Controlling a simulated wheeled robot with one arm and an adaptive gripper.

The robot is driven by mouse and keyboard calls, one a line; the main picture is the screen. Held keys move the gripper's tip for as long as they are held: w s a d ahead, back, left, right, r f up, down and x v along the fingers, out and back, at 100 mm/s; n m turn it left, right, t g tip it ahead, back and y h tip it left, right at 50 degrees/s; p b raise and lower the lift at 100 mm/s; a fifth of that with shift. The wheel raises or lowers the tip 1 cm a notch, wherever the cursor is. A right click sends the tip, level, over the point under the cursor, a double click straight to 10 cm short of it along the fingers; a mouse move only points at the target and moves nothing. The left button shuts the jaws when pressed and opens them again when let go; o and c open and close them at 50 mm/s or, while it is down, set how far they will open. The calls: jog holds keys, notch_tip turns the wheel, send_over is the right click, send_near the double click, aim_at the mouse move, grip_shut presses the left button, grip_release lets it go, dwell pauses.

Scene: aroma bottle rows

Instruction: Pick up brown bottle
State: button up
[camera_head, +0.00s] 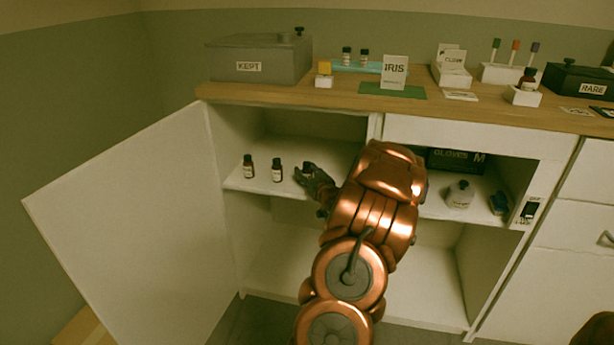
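Two small dark brown bottles with pale labels stand upright on the cabinet's upper shelf, the left bottle (248,167) and the right bottle (277,172). My gripper (304,176) is over the same shelf, just right of the right bottle, with a small gap between them. A dark shape at its fingers could be another bottle or part of the gripper; I cannot tell. The finger opening is too small and dark to read.
The cabinet door (130,225) hangs open at the left. A divider (375,127) and the wooden counter edge (290,101) bound the shelf space. A grey flask (460,194) and a dark gloves box (456,161) are in the right compartment. The lower shelf looks bare.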

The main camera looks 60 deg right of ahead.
aim_at(307, 163)
grip_shut()
jog(key=shift+r, duration=0.1)
jog(key=shift+r, duration=0.35)
notch_tip(307, 163, up, 3)
jog(key=shift+r+p, duration=0.1)
jog(key=shift+p, duration=0.45)
jog(key=r+p+v, duration=0.1)
jog(key=v, duration=1.5)
jog(key=shift+a+f, duration=0.1)
jog(key=shift+a, duration=0.1)
